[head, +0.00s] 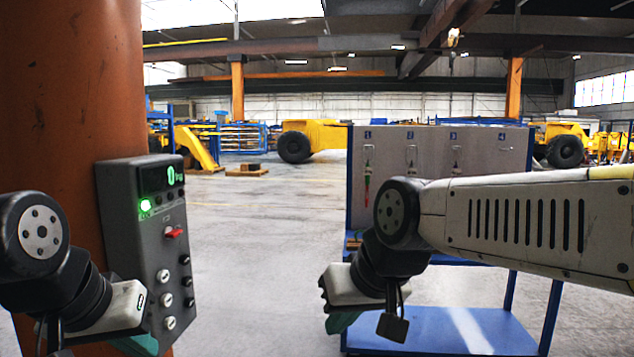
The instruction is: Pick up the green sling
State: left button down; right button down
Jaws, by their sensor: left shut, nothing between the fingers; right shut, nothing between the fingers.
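A blue-framed rack with a grey panel (490,153) stands ahead, its hooks numbered 1 to 4. A thin strand with green and red parts (367,182) hangs below number 1; it is too small to tell whether it is the green sling. No other sling is clear in view. My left gripper (137,345) is at the lower left, in front of the control box, partly cut off by the frame edge, shut and empty. My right gripper (341,322) is shut and empty, in front of the rack's left side, apart from the hanging strand. My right arm covers part of the panel.
A grey control box (150,250) with a green readout, a lit green lamp and a red switch is on an orange column (70,100) at the left. The rack's blue lower shelf (440,330) is below my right arm. Open floor (260,250) lies between column and rack.

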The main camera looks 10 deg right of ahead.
aim_at(367, 169)
jog(key=z, duration=0.8)
jog(key=i+l, duration=0.3)
jog(key=i+l+z, duration=0.1)
jog(key=i+l, duration=0.15)
jog(key=i, duration=0.75)
jog(key=i+l+z, duration=0.15)
jog(key=i, duration=0.8)
jog(key=i+j, duration=0.2)
jog(key=j, duration=0.15)
jog(key=i+j, duration=0.2)
jog(key=i+j+z, duration=0.1)
jog(key=j, duration=0.35)
jog(key=i+j, duration=0.25)
jog(key=i+j+z, duration=0.1)
jog(key=j, duration=0.35)
jog(key=i+j, duration=0.25)
jog(key=j, duration=0.15)
jog(key=i+j, duration=0.1)
jog(key=j, duration=0.4)
jog(key=i+j+z, duration=0.1)
jog(key=j, duration=0.4)
jog(key=i+j, duration=0.15)
jog(key=j, duration=0.4)
jog(key=i+j, duration=0.1)
jog(key=j, duration=0.4)
jog(key=i+j+z, duration=0.1)
jog(key=j, duration=0.4)
